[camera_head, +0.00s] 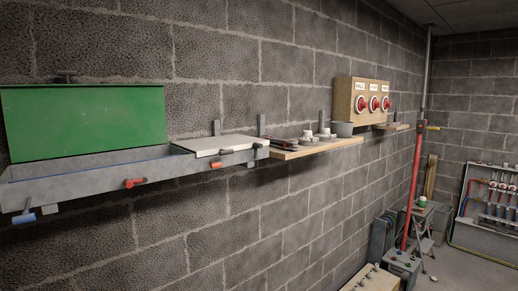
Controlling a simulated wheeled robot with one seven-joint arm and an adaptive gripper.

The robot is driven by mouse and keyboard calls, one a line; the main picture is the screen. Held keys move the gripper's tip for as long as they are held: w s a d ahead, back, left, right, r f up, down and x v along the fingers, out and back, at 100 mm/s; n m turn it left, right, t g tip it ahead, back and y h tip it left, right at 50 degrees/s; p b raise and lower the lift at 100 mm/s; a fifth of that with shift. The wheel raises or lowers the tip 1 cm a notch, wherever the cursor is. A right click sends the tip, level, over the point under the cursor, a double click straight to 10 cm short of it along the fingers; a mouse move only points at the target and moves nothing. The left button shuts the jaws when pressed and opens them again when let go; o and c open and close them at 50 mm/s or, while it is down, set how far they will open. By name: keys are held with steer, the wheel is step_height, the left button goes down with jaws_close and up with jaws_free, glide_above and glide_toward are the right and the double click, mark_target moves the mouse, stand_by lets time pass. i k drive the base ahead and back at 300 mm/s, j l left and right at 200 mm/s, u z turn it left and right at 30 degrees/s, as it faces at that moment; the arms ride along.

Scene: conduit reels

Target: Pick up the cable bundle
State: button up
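I cannot clearly make out a cable bundle in the head view. A small dark item with some red (275,142) lies on the wooden shelf (300,153), too small to identify. Blue and red lines show on a grey panel (484,236) at the far right, but I cannot tell whether they are a bundle. My gripper is not in view.
A grey metal trough (85,188) with a green panel (85,122) and a white lid (222,144) runs along the block wall. A wooden box with red knobs (343,100) stands beyond a grey cup (343,129). A red pole (414,185) and stepladder (428,222) stand farther back.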

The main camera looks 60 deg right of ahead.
mark_target(289, 145)
steer(key=z, duration=1.95)
